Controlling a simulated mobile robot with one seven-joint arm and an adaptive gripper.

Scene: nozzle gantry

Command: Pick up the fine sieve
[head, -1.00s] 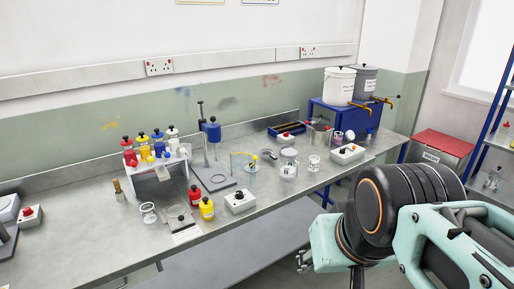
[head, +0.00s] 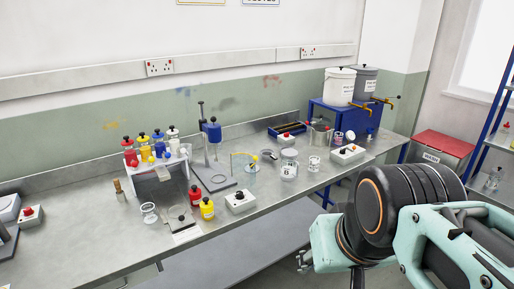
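I cannot tell for sure which thing is the fine sieve, as the labels are too small to read. A small white ringed cup (head: 149,212) stands near the bench's front edge, left of the red and yellow bottles. A similar small white cup (head: 314,163) stands right of the centre, beside a lidded jar (head: 289,168). My arm (head: 420,225) fills the lower right, in front of and apart from the bench. I cannot make out my gripper's fingertips, and nothing is seen held.
Buckets (head: 340,86) stand at the back right. The bench's front left is mostly clear.

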